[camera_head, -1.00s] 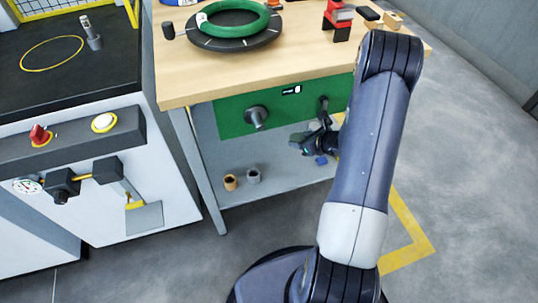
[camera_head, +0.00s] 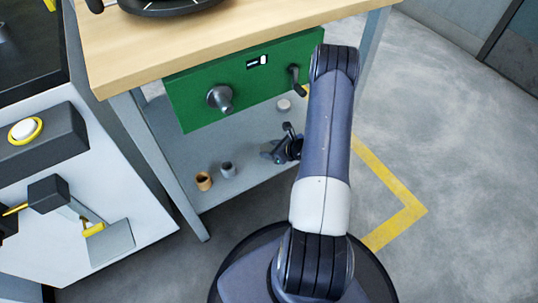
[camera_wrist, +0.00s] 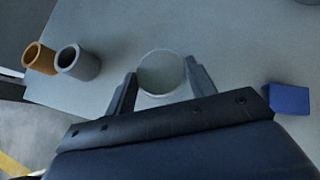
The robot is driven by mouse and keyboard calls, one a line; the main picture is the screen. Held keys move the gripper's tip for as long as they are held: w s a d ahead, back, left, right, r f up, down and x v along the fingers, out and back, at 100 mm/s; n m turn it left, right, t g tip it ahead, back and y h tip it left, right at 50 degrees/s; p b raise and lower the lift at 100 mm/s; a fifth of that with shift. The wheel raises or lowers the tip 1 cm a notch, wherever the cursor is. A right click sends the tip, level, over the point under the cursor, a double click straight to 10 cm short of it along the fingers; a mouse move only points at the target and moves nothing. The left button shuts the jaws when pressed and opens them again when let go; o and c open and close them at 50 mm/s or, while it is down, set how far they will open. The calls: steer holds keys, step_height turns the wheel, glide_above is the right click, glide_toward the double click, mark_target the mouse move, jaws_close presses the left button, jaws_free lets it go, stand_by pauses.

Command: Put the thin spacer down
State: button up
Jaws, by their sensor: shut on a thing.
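The thin spacer (camera_wrist: 161,72) is a pale grey round piece between the fingers of my gripper (camera_wrist: 160,78) in the wrist view. My gripper is shut on it, one finger on each side. Below is the grey lower shelf (camera_wrist: 120,25) of the workbench; I cannot tell whether the spacer touches it. In the head view my gripper (camera_head: 278,150) is low over the shelf, under the bench's green panel, and the spacer cannot be made out.
An orange-brown sleeve (camera_head: 204,181) and a grey sleeve (camera_head: 228,169) stand on the shelf to the left. A blue block (camera_wrist: 287,98) is right of my gripper in the wrist view. A pale disc (camera_head: 284,104) lies further back. The green panel (camera_head: 240,85) hangs above, with knob and crank.

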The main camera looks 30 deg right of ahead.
steer(key=shift+f+b, duration=0.6)
steer(key=shift+f, duration=1.15)
steer(key=shift+f, duration=0.1)
steer(key=shift+f+b, duration=0.15)
steer(key=shift+b, duration=0.15)
steer(key=o, duration=1)
steer(key=shift+r+p, duration=0.3)
steer(key=shift+p, duration=0.05)
steer(key=p+v, duration=0.3)
steer(key=v, duration=0.9)
